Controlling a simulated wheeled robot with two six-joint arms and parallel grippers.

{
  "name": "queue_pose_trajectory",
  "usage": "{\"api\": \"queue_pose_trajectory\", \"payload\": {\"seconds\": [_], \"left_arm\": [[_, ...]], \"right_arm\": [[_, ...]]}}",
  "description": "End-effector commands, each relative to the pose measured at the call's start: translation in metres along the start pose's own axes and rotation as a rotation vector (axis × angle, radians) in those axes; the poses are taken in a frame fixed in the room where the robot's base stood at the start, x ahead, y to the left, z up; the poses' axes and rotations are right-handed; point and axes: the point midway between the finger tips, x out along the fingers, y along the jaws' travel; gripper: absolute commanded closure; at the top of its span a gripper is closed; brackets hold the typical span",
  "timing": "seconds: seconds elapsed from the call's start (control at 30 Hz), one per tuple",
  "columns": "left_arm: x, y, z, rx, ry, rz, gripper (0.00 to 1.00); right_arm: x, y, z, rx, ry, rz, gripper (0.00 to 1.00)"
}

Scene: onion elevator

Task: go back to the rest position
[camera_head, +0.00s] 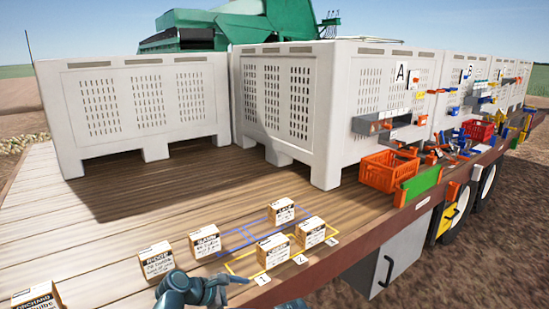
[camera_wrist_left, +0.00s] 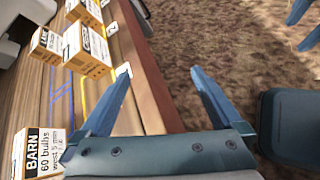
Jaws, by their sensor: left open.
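My left gripper (camera_wrist_left: 160,76) is open, with nothing between its fingers in the left wrist view. In the head view the left gripper (camera_head: 238,282) is low at the front edge of the wooden bed, near the number tags. Two blue fingers of my right gripper (camera_wrist_left: 305,24) stand apart at the upper right of the left wrist view. The rest of the right arm is hidden.
Several small labelled boxes (camera_head: 273,250) stand on the wooden bed (camera_head: 130,215), some inside blue and yellow outlines. Large grey bins (camera_head: 135,105) stand behind. An orange crate (camera_head: 388,172) is at the right. Bare ground (camera_wrist_left: 215,30) lies beyond the bed's edge.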

Motion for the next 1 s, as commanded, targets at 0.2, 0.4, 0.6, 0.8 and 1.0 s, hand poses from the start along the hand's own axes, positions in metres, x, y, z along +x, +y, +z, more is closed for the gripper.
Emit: {"api": "queue_pose_trajectory", "payload": {"seconds": [0.2,0.4,0.6,0.8,1.0], "left_arm": [[0.004,-0.035,-0.025,0.378,0.145,-0.136,0.0],[-0.008,-0.075,-0.065,0.911,0.296,-0.411,0.0],[-0.032,-0.099,-0.097,1.331,0.356,-0.716,0.0],[-0.056,-0.113,-0.116,1.623,0.345,-0.997,0.0],[-0.028,-0.147,-0.079,1.715,0.27,-1.093,0.0]], "right_arm": [[0.0,0.0,0.0,0.0,0.0,0.0,0.5],[0.0,0.0,0.0,0.0,0.0,0.0,0.5],[0.0,0.0,0.0,0.0,0.0,0.0,0.5],[0.0,0.0,0.0,0.0,0.0,0.0,0.5],[0.0,0.0,0.0,0.0,0.0,0.0,0.5]]}}
